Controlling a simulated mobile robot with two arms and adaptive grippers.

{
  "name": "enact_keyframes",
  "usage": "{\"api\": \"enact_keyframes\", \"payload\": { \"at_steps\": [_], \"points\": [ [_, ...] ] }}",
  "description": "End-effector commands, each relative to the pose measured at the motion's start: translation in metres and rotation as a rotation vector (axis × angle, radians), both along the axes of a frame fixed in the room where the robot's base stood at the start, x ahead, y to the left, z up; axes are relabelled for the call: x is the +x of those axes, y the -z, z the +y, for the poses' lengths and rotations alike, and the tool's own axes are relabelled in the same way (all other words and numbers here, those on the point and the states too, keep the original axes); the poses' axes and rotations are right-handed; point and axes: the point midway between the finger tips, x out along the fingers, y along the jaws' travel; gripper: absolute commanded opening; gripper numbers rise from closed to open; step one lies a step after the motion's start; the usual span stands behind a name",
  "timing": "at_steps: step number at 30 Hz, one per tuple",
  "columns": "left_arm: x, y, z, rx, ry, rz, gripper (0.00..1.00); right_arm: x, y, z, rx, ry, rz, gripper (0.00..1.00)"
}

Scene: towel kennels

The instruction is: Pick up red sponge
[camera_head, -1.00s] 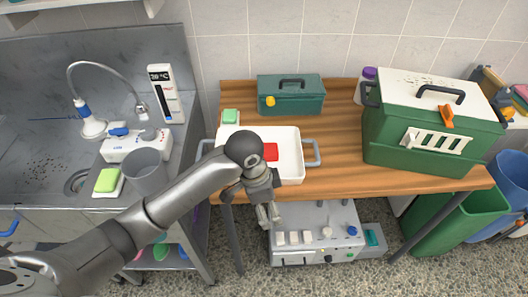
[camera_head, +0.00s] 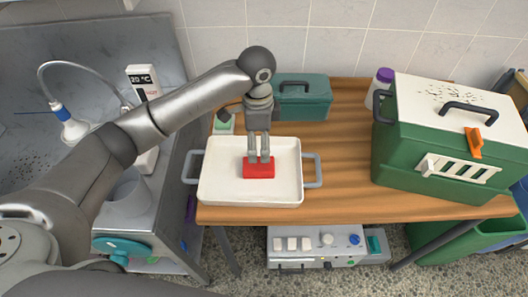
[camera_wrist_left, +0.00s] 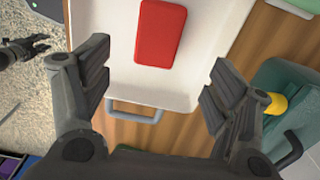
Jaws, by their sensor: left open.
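The red sponge (camera_head: 259,168) lies flat in the white tray (camera_head: 219,187), a little right of the tray's middle. My left gripper (camera_head: 261,159) hangs pointing down over the tray, its fingertips at the sponge's far edge in the head view. I cannot tell there whether they touch it. In the left wrist view the left gripper (camera_wrist_left: 157,90) is open and empty, and the red sponge (camera_wrist_left: 167,32) lies beyond the fingers, near the top. My right gripper is not clearly in the head view.
The tray has grey side handles (camera_head: 312,170) and stands on the wooden table (camera_head: 345,170). A teal toolbox (camera_head: 303,97) stands behind it, and a green kennel with a white lid (camera_head: 400,160) to the right. A green sponge (camera_head: 223,124) lies behind the tray's left corner.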

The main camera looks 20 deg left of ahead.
Motion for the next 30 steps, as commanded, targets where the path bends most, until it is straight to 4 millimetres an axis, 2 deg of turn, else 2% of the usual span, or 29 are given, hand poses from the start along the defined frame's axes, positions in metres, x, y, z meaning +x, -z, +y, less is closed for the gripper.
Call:
{"api": "enact_keyframes", "payload": {
  "at_steps": [2,5,12,15,18,24,30],
  "points": [
    [-0.001,0.007,0.001,0.002,0.0,0.006,0.8,0.004,-0.002,0.001,0.001,0.0,-0.004,0.36],
    [-0.001,0.023,0.001,0.003,0.0,0.006,0.8,-0.002,-0.005,0.002,0.002,0.0,0.002,0.36],
    [-0.001,0.053,0.001,0.001,0.0,0.003,0.8,-0.038,-0.007,0.003,0.001,0.0,0.056,0.36],
    [-0.001,0.059,0.0,0.001,0.0,0.003,0.8,-0.043,-0.009,0.003,0.002,-0.001,0.062,0.36],
    [-0.001,0.071,0.001,0.003,-0.001,0.005,0.8,-0.038,-0.017,0.003,0.002,-0.001,0.056,0.36],
    [0.0,0.1,0.001,0.001,0.0,0.003,0.8,-0.013,-0.025,0.005,0.006,-0.002,0.016,0.36],
    [0.0,0.108,0.001,0.001,0.0,0.0,0.8,-0.011,-0.025,0.005,0.005,-0.001,0.013,0.36]
  ]
}}
